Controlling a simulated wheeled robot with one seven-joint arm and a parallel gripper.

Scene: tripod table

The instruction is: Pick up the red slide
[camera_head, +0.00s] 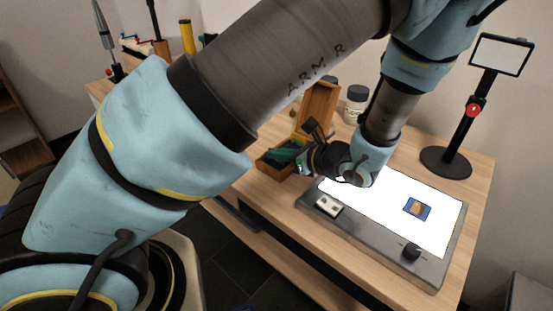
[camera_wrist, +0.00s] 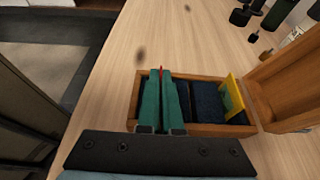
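The red slide (camera_wrist: 161,70) shows only as a thin red sliver between the tips of my two green fingers, at the left end of the wooden box in the wrist view. The fingers hide the rest of it. My gripper (camera_wrist: 161,78) points into the box with its fingers close together, one on each side of the slide, and looks shut on it. In the head view my gripper (camera_head: 283,157) reaches into the open box (camera_head: 272,170), and the slide cannot be made out there.
A yellow slide (camera_wrist: 233,97) stands at the box's right end, beside dark blue lining (camera_wrist: 208,103). A light panel (camera_head: 440,190) with a blue-framed slide (camera_head: 417,209) lies to the right. A jar (camera_head: 355,103) and a stand (camera_head: 446,163) are behind.

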